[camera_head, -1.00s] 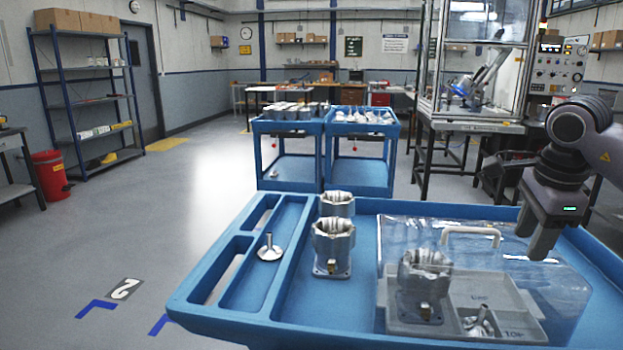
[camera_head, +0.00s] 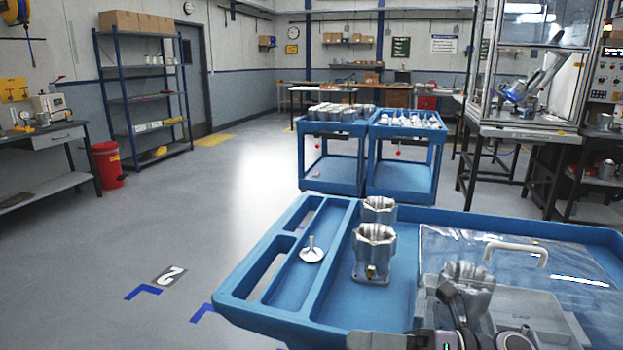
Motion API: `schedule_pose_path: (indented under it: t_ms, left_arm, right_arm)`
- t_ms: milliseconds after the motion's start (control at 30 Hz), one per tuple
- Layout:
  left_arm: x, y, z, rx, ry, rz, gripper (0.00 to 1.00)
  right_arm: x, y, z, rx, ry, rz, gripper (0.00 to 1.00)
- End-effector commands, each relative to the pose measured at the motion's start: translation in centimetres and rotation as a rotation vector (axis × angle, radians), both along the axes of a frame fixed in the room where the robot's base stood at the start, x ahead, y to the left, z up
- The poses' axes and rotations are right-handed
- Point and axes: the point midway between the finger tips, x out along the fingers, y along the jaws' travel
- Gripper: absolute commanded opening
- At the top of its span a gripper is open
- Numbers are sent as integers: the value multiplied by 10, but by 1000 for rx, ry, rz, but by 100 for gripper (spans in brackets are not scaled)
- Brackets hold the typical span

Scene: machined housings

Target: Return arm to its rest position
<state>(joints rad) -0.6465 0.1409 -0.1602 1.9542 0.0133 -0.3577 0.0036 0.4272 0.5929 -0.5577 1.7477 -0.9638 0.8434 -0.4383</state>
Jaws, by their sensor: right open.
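My right gripper (camera_head: 440,335) shows at the bottom edge, right of centre, partly cut off by the frame. It is open, and I see nothing held in it. It overlaps the front of the blue cart (camera_head: 235,312) and partly hides the grey tray under the clear cover. My left gripper is not in view.
Two silver housings (camera_head: 373,252) (camera_head: 379,208) stand on the cart.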

Motion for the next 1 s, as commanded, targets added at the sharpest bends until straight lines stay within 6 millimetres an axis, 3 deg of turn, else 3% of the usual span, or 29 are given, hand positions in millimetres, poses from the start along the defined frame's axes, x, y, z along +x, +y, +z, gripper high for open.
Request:
schedule_pose_path:
  t_ms: [167, 267, 467, 567, 700, 800, 1000]
  left_arm:
    - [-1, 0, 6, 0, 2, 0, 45]
    - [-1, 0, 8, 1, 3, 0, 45]
    - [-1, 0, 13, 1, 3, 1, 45]
    - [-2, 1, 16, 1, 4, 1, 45]
    - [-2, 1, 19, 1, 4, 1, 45]
    - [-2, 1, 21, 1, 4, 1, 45]
    - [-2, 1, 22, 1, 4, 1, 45]
  right_arm:
    - [5, -6, -8, 347, 379, -201, 44]
    - [10, -21, -25, 525, 608, -327, 44]
    - [2, -63, -91, 849, 1088, -606, 44]
    - [-17, -84, -135, 997, 1332, -756, 44]
    - [-59, -107, -197, 1174, 1645, -962, 44]
    - [-93, -117, -230, 1269, 1821, -1084, 44]
    - [-139, -124, -265, 1374, 2019, -1230, 44]
